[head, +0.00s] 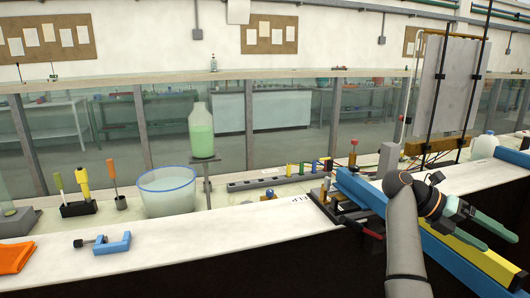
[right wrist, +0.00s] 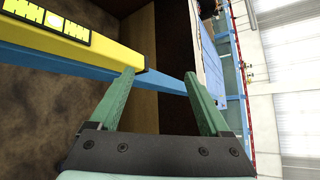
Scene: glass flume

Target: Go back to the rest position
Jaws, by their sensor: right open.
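My right gripper (head: 500,238) is at the right of the head view, above the blue beam (head: 385,200) and a yellow bar (head: 468,262). In the right wrist view, its two green fingers (right wrist: 160,76) stand wide apart with nothing held between them. The yellow bar (right wrist: 110,60), which carries a vial-like window, ends close to the left fingertip in that view; I cannot tell whether they touch. The blue beam (right wrist: 165,82) passes beyond the fingers. My left gripper is not in view.
A white bench top (head: 200,240) holds a blue clamp (head: 112,243) and an orange cloth (head: 15,257). Behind stand a blue-rimmed tub (head: 168,195), a green-filled bottle (head: 201,135) and upright tools (head: 84,182). A red-handled vise (head: 345,215) sits left of my right arm.

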